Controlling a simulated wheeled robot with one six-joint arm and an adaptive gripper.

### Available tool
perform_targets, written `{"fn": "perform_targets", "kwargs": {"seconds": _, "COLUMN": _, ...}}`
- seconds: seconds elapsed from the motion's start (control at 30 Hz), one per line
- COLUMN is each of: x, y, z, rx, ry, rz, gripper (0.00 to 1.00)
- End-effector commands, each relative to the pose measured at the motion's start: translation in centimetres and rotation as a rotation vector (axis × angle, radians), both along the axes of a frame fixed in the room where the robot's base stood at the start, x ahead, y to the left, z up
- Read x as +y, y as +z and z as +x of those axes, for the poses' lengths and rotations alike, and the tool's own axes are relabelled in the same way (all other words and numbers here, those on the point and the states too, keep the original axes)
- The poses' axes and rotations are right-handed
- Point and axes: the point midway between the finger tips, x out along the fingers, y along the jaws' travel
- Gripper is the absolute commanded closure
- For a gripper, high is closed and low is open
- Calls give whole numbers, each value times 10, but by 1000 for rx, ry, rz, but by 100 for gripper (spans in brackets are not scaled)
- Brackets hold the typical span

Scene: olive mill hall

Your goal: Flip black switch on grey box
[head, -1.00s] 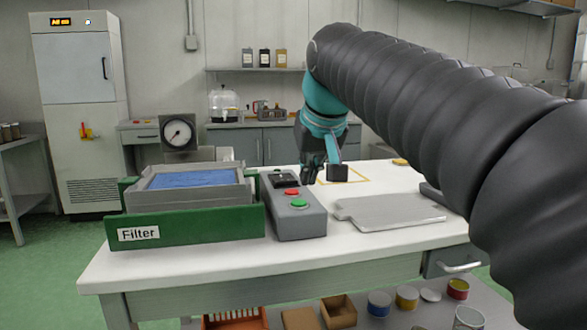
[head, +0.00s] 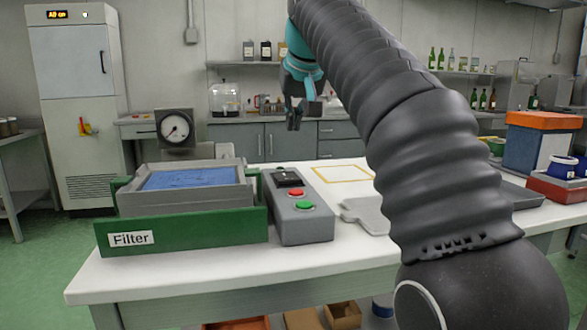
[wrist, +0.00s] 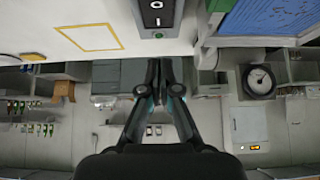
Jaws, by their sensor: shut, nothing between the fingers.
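The grey box (head: 305,228) sits on the white table, with a red button (head: 296,194) and a green button (head: 304,205) on its top. The black switch (head: 288,178) is at its far end. In the wrist view the switch (wrist: 157,14) shows at the top edge with O and I marks, and a small green spot (wrist: 158,35) is beside it. Which way the switch is tipped I cannot tell. My gripper (head: 295,116) is shut and empty, raised beyond the box's far end and apart from it. Its fingers (wrist: 165,66) also show in the wrist view.
A green Filter tray (head: 190,232) with a blue-topped frame stands left of the box. A dial gauge (head: 175,128) is behind it. A grey plate (head: 362,212) lies right of the box. A yellow outlined square (head: 343,174) marks clear tabletop behind the plate.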

Motion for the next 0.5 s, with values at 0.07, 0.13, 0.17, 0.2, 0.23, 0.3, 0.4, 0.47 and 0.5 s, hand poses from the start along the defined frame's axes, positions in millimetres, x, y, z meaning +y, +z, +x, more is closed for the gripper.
{"fn": "perform_targets", "kwargs": {"seconds": 0.07, "x": 0, "y": 0, "z": 0, "rx": 0, "ry": 0, "rz": 0, "gripper": 100}}
{"fn": "perform_targets", "kwargs": {"seconds": 0.13, "x": 0, "y": -1, "z": 1, "rx": 0, "ry": 0, "rz": 0, "gripper": 100}}
{"fn": "perform_targets", "kwargs": {"seconds": 0.17, "x": 0, "y": -2, "z": 1, "rx": 0, "ry": 0, "rz": 0, "gripper": 100}}
{"fn": "perform_targets", "kwargs": {"seconds": 0.2, "x": 0, "y": -3, "z": 3, "rx": 0, "ry": -1, "rz": 0, "gripper": 100}}
{"fn": "perform_targets", "kwargs": {"seconds": 0.23, "x": 0, "y": -5, "z": 4, "rx": 1, "ry": -1, "rz": 0, "gripper": 100}}
{"fn": "perform_targets", "kwargs": {"seconds": 0.3, "x": 1, "y": -11, "z": 8, "rx": 3, "ry": -2, "rz": -2, "gripper": 100}}
{"fn": "perform_targets", "kwargs": {"seconds": 0.4, "x": 3, "y": -24, "z": 17, "rx": 4, "ry": -3, "rz": -1, "gripper": 100}}
{"fn": "perform_targets", "kwargs": {"seconds": 0.47, "x": 5, "y": -35, "z": 25, "rx": 3, "ry": -3, "rz": -1, "gripper": 100}}
{"fn": "perform_targets", "kwargs": {"seconds": 0.5, "x": 6, "y": -41, "z": 29, "rx": 4, "ry": -3, "rz": -1, "gripper": 100}}
